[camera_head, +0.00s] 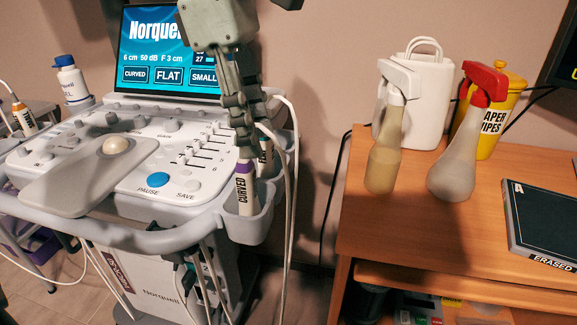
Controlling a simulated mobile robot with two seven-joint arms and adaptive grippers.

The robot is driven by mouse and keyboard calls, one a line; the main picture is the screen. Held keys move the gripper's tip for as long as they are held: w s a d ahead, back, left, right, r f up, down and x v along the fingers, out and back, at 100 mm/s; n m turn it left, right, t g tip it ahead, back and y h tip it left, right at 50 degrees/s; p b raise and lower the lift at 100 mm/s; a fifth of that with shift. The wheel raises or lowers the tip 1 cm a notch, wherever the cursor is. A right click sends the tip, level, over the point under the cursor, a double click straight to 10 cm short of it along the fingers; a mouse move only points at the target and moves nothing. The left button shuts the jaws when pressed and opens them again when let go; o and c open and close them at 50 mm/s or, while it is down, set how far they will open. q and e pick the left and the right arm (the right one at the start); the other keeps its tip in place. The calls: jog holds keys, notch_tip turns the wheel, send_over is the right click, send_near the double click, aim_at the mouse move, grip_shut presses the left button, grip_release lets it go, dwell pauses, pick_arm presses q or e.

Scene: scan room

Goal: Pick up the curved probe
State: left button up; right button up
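The curved probe (245,190) stands upright in a holder cup on the right side of the ultrasound console. It has a white body marked CURVED and a purple band; its upper end is hidden behind my gripper. My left gripper (243,148) reaches down from the top, its dark fingers over the probe's upper end in the picture. The fingers overlap in this view, so I cannot tell whether they touch or grip the probe. My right gripper is out of view.
Another probe with a green band (265,152) stands close behind. Cables hang around the holders. The console screen (170,52) is behind. A wooden desk (420,232) at right bears two spray bottles, a white container, a yellow wipes tub (497,122) and a dark flat case (545,225).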

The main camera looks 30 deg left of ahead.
aim_at(247, 182)
pick_arm(q)
jog(key=shift+s+a+f+m+g+y, duration=0.2)
jog(key=shift+f+y, duration=0.1)
jog(key=shift+y, duration=0.25)
jog(key=shift+s+a+f+m+g+y, duration=0.15)
jog(key=shift+f+m+y, duration=0.1)
jog(key=shift+y, duration=0.3)
jog(key=f, duration=0.7)
jog(key=shift+s+a+f, duration=0.2)
jog(key=shift+s+f, duration=0.05)
jog(key=shift+f, duration=0.05)
jog(key=shift+c, duration=0.2)
grip_shut()
